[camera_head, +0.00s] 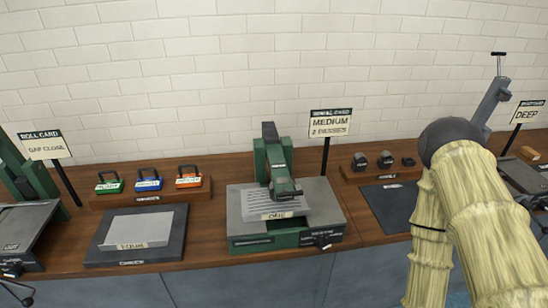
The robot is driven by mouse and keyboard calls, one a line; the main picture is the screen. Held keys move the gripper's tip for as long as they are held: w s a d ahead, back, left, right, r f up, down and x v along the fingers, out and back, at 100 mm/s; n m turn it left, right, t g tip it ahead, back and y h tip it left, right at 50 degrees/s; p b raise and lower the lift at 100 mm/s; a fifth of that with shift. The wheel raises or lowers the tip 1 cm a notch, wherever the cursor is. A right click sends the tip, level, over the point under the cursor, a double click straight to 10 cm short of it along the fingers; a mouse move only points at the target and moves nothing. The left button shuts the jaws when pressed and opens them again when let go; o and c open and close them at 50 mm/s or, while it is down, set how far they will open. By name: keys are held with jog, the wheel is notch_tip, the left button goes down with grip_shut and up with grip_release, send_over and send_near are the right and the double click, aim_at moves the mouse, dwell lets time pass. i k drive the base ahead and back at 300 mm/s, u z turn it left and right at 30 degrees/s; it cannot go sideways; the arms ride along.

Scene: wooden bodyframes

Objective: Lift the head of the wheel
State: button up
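A green machine (258,165) stands at the middle of the bench, with a dark green arm and head (285,187) reaching forward over its grey bed. The head appears low, over or close to a grey ridged plate (254,204); I cannot tell if they touch. A label reading "ONE" (277,215) is at the plate's front. The sign behind this machine (330,123) reads "MEDIUM 2 PASSES". It is probably the wheel, but no wheel is clearly visible. My arm, in a pale yellow cover with a dark round joint, fills the right side. My gripper is not visible.
Left of the machine, a flat sheet (137,230) lies on a dark mat (178,238), behind it a rack with green, blue and orange blocks (148,184). Another green machine (28,185) is far left. Right are small dark pieces (385,160) and a dark mat (388,205).

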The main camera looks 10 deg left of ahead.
aim_at(282, 188)
jog(key=z, duration=0.55)
jog(key=k, duration=1.25)
jog(key=u, duration=0.15)
jog(key=i, duration=0.75)
jog(key=u, duration=0.4)
